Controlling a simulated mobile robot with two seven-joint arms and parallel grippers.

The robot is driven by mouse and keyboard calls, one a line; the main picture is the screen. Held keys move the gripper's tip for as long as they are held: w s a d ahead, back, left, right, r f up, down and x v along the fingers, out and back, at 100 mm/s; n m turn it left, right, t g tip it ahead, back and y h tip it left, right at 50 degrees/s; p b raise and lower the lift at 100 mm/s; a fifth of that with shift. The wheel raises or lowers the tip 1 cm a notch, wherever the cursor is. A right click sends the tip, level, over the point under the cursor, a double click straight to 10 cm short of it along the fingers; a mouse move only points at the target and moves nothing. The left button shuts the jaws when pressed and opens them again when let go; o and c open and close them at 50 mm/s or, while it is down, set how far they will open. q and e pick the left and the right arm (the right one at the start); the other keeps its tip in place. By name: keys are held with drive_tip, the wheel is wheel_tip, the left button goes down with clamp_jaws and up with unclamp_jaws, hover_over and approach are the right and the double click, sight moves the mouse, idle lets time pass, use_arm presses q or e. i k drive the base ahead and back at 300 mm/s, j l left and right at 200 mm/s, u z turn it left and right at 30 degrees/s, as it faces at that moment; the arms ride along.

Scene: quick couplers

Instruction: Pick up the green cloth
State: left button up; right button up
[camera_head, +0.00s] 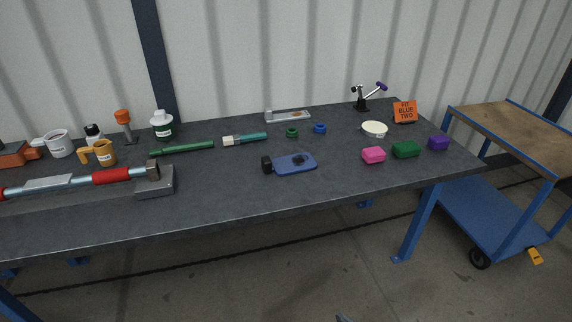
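The green cloth (405,149) looks like a small folded block. It lies on the right part of the dark workbench (250,190), between a pink folded block (373,155) on its left and a purple one (438,143) on its right. The green cloth is fully visible and nothing covers it. Neither of my grippers can be made out in the head view; only a small grey sliver shows at the bottom edge, too little to identify.
A white round dish (374,129) and an orange sign (405,112) stand behind the cloth. A blue tool (295,164) lies to its left. A blue cart (520,135) stands right of the bench. The bench front near the cloth is clear.

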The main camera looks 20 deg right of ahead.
sight(409, 148)
drive_tip(key=z, duration=1.35)
drive_tip(key=i+u, duration=0.45)
drive_tip(key=i+l+u, duration=0.15)
drive_tip(key=i+u, duration=0.3)
drive_tip(key=i+l+u, duration=0.3)
drive_tip(key=u, duration=0.15)
drive_tip(key=j+z, duration=0.15)
drive_tip(key=z, duration=0.25)
drive_tip(key=k+j+z, duration=0.1)
drive_tip(key=z, duration=0.25)
drive_tip(key=i+l+z, duration=0.1)
drive_tip(key=z, duration=0.25)
drive_tip(key=i+z, duration=0.1)
drive_tip(key=z, duration=0.25)
drive_tip(key=k, duration=0.15)
